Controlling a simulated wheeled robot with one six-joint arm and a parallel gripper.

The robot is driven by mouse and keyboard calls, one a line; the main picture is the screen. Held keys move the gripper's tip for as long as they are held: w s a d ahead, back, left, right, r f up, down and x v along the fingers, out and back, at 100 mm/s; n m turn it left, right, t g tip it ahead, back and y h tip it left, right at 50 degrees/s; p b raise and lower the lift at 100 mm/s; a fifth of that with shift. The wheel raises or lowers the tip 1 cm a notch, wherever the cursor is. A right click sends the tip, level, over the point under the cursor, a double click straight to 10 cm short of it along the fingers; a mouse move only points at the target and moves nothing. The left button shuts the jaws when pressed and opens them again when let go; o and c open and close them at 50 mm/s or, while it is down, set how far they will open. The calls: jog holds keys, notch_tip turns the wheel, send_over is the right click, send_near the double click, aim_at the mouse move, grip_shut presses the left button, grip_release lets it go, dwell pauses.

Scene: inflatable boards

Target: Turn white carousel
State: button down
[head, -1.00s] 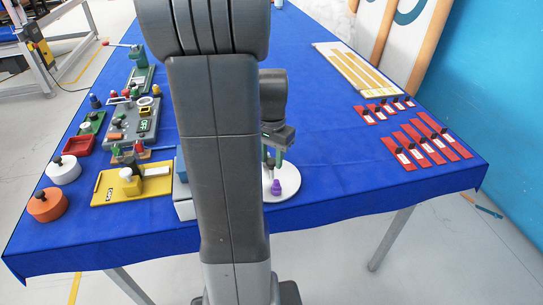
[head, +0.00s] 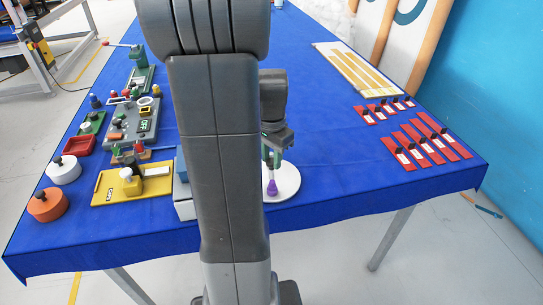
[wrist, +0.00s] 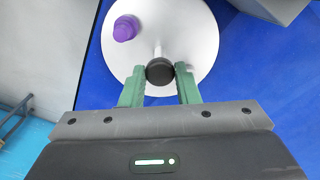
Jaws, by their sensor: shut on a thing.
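The white carousel (wrist: 185,30) is a round disc lying flat on the blue table. It also shows in the head view (head: 288,178), partly hidden behind my arm. A purple piece (wrist: 126,27) stands on it near the rim and shows in the head view (head: 271,188). A round black knob (wrist: 159,69) on the carousel has a short pale bar beside it. My gripper (wrist: 160,73) has its green fingers on either side of this knob and is shut on it. In the head view my gripper (head: 270,160) is over the carousel, its tips partly hidden.
A grey-white box (head: 184,197) stands just left of the carousel, and a grey block (wrist: 275,8) is close to it in the wrist view. A yellow board (head: 110,188) lies further left. Red labelled strips (head: 420,145) lie at the right. Blue cloth is clear between.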

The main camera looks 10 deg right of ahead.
jog(key=shift+m, duration=5.8)
jog(key=shift+m+p, duration=0.3)
jog(key=shift+m, duration=0.8)
jog(key=shift+r+m, duration=0.1)
jog(key=shift+m, duration=0.6)
jog(key=c, duration=1.1)
grip_release()
